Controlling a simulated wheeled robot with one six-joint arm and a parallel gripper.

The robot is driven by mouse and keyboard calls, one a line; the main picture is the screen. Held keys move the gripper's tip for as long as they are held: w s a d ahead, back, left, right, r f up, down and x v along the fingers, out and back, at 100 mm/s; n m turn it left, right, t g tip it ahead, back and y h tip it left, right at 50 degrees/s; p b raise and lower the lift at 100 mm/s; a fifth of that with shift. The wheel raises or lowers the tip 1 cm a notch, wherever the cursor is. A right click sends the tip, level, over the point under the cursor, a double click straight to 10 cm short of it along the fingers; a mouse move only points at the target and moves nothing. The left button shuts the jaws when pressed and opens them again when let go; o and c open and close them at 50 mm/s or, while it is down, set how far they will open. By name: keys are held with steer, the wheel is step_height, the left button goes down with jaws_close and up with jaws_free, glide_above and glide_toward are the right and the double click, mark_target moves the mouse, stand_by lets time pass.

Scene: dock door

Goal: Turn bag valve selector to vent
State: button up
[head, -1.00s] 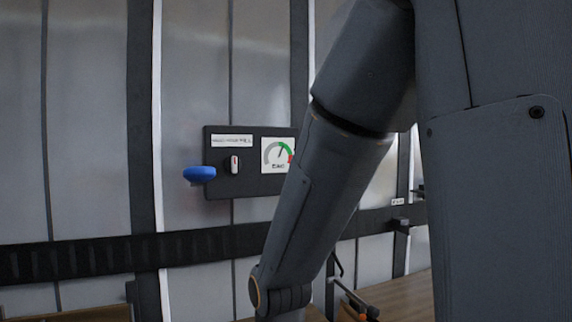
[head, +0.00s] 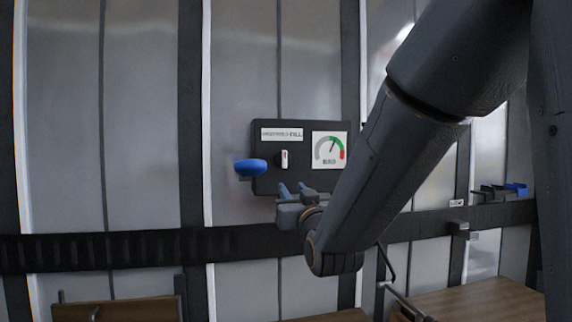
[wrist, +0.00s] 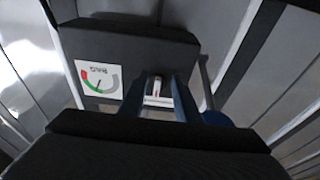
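The bag valve selector (head: 284,160) is a small white upright lever with a red mark, on a dark panel (head: 263,186) fixed to the wall. It also shows in the wrist view (wrist: 157,87). A blue knob (head: 251,166) is at the panel's left. A gauge (head: 328,150) is at its right, its needle near the green band. A label strip (head: 281,134) above has small text, not fully readable. My gripper (head: 292,187) is open and empty, just below the selector in the head view. In the wrist view, the selector appears between its two fingers (wrist: 157,80), apparently untouched.
A black rail (head: 140,250) runs along the wall below the panel. Wooden surfaces (head: 470,300) are low down. The wall left of the panel is clear.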

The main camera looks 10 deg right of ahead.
mark_target(285, 156)
steer(key=shift+t, duration=0.9)
steer(key=w+r+p, duration=0.1)
steer(key=w+r, duration=0.5)
steer(key=r, duration=0.1)
steer(key=shift+w+r+p, duration=0.15)
steer(key=shift+r+p, duration=0.05)
steer(key=shift+p, duration=0.2)
steer(key=shift+c, duration=0.2)
jaws_close()
